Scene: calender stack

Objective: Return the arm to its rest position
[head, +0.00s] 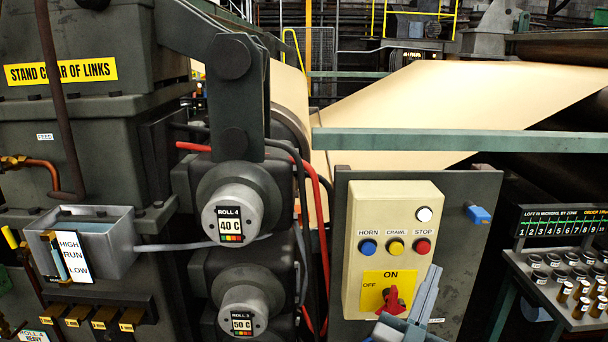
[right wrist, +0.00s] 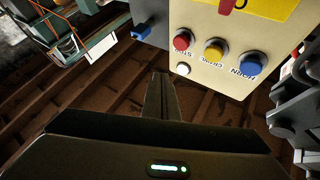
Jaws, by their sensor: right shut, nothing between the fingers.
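My right gripper (head: 428,290) is in front of the lower part of the cream control box (head: 353,262), just right of its red rotary switch (head: 391,299). Its fingers are shut and hold nothing. The switch sits on a yellow plate marked ON and OFF. I cannot tell from the head view whether the gripper touches the switch. My left gripper is not in view.
The box carries blue (head: 368,247), yellow (head: 395,247) and red (head: 422,247) buttons and a white lamp. Roll housings and red hoses stand left of it. A rack of small jars (head: 570,275) stands at right. A grey tray (head: 115,262) is at left.

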